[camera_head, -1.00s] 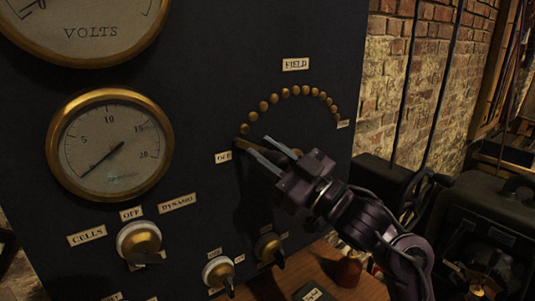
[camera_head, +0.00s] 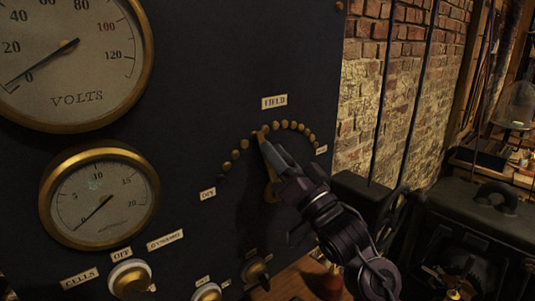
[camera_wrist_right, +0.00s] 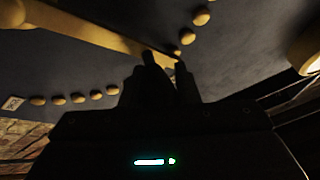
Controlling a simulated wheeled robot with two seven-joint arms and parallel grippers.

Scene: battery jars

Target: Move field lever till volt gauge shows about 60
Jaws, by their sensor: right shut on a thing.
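The brass field lever (camera_head: 270,185) points up, its tip near the upper left of the arc of brass studs, under the FIELD label (camera_head: 274,102). My right gripper (camera_head: 270,148) is shut on the lever near its tip. In the right wrist view the lever (camera_wrist_right: 90,32) runs from the upper left to the dark fingers (camera_wrist_right: 163,75). The volt gauge (camera_head: 75,75) at the upper left is partly cut off; its needle points at about 0. My left gripper is not in view.
A smaller gauge (camera_head: 100,205) sits below, its needle at the low end. Knobs (camera_head: 130,278) line the panel's lower part, by the CELLS, OFF and DYNAMO labels. A brick wall (camera_head: 385,110) and dark machine (camera_head: 470,220) stand to the right.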

